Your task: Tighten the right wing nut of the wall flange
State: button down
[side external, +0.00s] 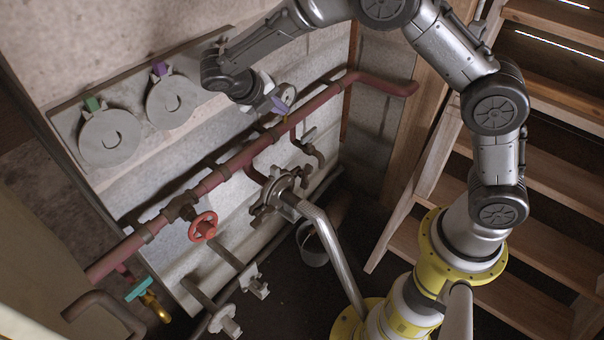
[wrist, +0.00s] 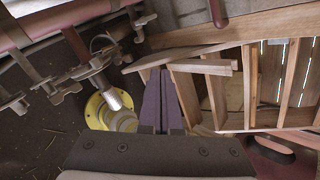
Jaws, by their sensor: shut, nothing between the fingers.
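The wall flange (side external: 281,188) is a dark grey metal disc low on the wall, with a bright silver pipe (side external: 335,255) running out of it. Small wing nuts sit around its rim. The right wing nut (side external: 304,173) is small and dark, so its turn is hard to judge. In the wrist view the flange (wrist: 97,64) is left of my fingers, and its wing nuts are hard to tell apart. My gripper (side external: 279,105) is above the flange, near the red pipe and apart from the nuts. Its purple fingers (wrist: 159,74) are together and empty.
A red valve wheel (side external: 203,226) is lower left. A bucket (side external: 312,245) stands below. Wooden stairs (side external: 545,150) stand on the right.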

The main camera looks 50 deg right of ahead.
jog(key=w+a+f+n+h, duration=0.1)
jog(key=a+f+n, duration=0.2)
jog(key=f, duration=0.6)
jog(key=n+h, duration=0.1)
jog(key=n, duration=0.1)
send_near(308, 173)
jog(key=x, duration=0.5)
jog(key=shift+f, duration=0.2)
jog(key=shift+d+f, duration=0.25)
jog(key=shift+d, duration=0.35)
